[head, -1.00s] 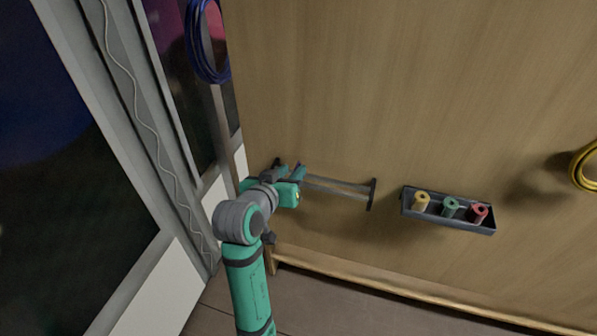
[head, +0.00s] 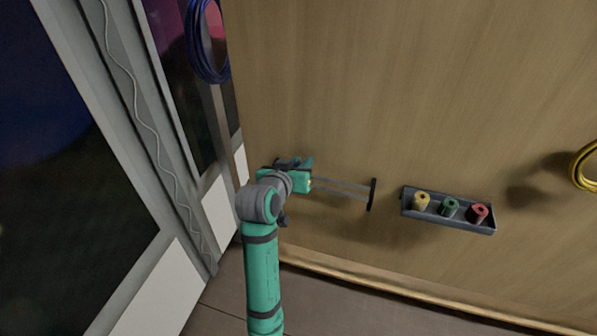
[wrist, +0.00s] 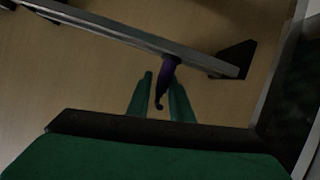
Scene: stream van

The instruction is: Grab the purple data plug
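The purple data plug (wrist: 166,76) hangs from a grey rail (wrist: 130,36) in the wrist view, its thin curved tip pointing toward my gripper. My gripper (wrist: 161,90) has its two green fingers apart, with the lower part of the plug between them, closer to the right finger. I cannot tell whether that finger touches it. In the head view my gripper (head: 298,162) is at the left end of the wall rail (head: 345,189), and I cannot make out the plug there.
A grey tray (head: 409,212) with yellow, green and red spools is on the wooden wall right of the rail. A blue cable coil (head: 196,50) hangs at upper left and a yellow coil (head: 578,170) at far right. A window frame (head: 150,255) stands left of my arm.

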